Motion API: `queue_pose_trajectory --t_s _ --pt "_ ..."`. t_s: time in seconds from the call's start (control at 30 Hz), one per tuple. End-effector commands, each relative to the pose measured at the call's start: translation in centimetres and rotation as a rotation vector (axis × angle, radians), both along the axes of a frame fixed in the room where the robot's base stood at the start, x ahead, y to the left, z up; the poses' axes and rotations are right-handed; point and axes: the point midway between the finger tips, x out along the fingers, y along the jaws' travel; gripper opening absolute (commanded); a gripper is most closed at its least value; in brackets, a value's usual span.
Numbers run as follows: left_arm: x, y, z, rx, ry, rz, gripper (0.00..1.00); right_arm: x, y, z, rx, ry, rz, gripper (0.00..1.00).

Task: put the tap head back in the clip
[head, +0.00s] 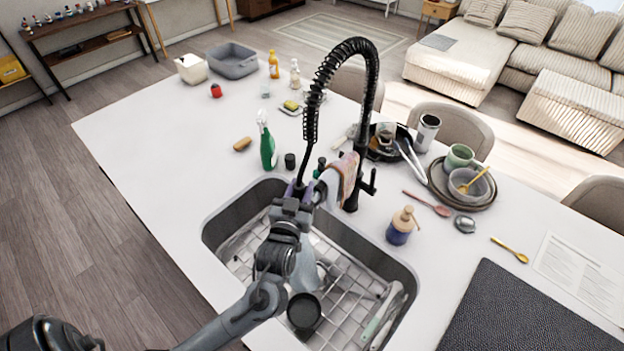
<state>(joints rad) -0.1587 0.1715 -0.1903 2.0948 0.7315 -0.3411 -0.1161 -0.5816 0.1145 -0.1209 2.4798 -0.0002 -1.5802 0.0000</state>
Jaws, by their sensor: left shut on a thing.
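The black tap (366,130) stands behind the sink, with a spring hose (311,110) arching over and hanging down on the left. My left gripper (297,193) is at the lower end of the hose, above the sink's back edge. It is shut on the tap head, which is mostly hidden behind the gripper. The clip cannot be made out; a draped cloth (347,172) hangs beside the tap column where the side arm would show. My right gripper is out of view.
The sink (232,212) holds a rack, a dark cup (304,311) and utensils. A green spray bottle (267,145) and a dark jar (290,162) stand left of the hose. A soap bottle (402,226) and stacked dishes (462,188) stand right.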

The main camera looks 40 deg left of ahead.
Motion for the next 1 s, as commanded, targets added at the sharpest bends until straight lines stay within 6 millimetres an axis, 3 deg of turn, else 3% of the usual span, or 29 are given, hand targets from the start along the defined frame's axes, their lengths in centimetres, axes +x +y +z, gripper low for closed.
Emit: queue_pose_trajectory --t_s 0.17,0.4,0.9,0.93,1.0 --pt "1.2 0.0 0.2 0.001 -0.002 0.000 0.00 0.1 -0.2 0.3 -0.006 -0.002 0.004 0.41" --pt "4.3 0.0 0.2 0.001 -0.002 0.000 0.00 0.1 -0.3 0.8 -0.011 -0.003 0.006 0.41" --pt "4.1 0.0 -0.9 0.000 -0.001 -0.001 0.00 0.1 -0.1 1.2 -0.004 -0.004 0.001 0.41" --pt "4.1 0.0 -1.0 0.000 0.000 -0.001 0.35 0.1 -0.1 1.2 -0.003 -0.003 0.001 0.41" --pt "4.1 0.0 -0.9 0.000 0.000 -0.001 0.46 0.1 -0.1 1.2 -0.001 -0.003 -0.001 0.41"
